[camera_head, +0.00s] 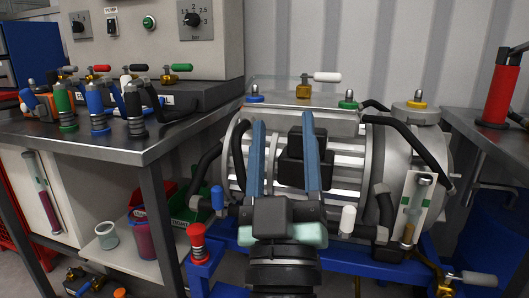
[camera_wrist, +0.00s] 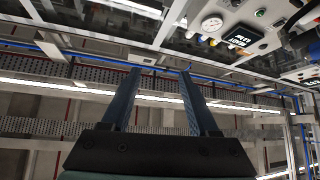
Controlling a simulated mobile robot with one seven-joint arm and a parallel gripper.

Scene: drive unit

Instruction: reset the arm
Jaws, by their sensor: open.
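My gripper (camera_head: 284,150) stands in front of the drive unit in the head view, its two blue fingers pointing up and spread apart with nothing between them. In the wrist view the fingers (camera_wrist: 158,75) are also apart and empty, with the ceiling and wall structure behind them. The drive unit (camera_head: 345,195) is a silver ribbed cylinder with black hoses, on a blue frame. My gripper hides part of its middle. I cannot tell the exact gap between the fingers and the unit.
A metal bench (camera_head: 165,140) at left carries several coloured connectors and a control panel (camera_head: 150,40). A red cylinder (camera_head: 500,90) stands on the right table (camera_head: 460,122). A red-capped post (camera_head: 197,243) and a white-handled valve (camera_head: 470,279) flank the unit low down.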

